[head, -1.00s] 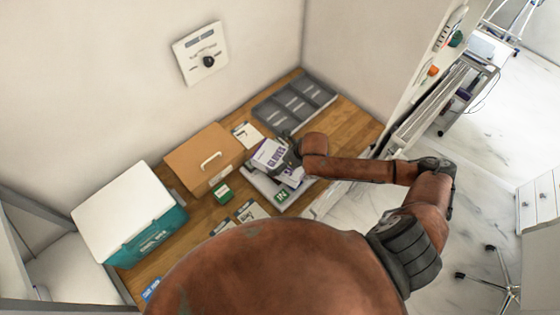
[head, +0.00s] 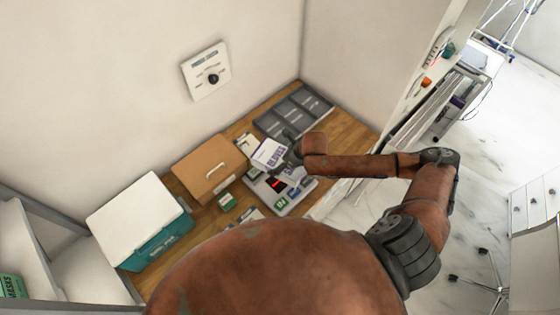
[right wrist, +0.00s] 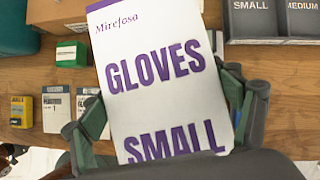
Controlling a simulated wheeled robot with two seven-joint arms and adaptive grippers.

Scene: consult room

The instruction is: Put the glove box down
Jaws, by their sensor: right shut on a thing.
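The glove box (head: 268,154) is a white carton with purple lettering, seen near the middle of the head view. My right gripper (head: 290,154) is shut on it from the right side. In the right wrist view the glove box (right wrist: 160,60) reads "GLOVES SMALL" and sits between the two fingers of my right gripper (right wrist: 165,105). It appears held above the wooden counter (head: 345,135), near a grey tray (head: 297,205); its underside is hidden. A dark grey organiser (head: 293,110) with several compartments lies behind; in the wrist view the organiser (right wrist: 275,40) shows labels "SMALL" and "MEDIUM". My left gripper is out of view.
A brown carton (head: 209,168) and a teal-and-white cooler box (head: 140,220) stand to the left. A small green box (head: 227,201) and cards lie in front. Walls bound the counter behind. Bare wood shows right of the organiser.

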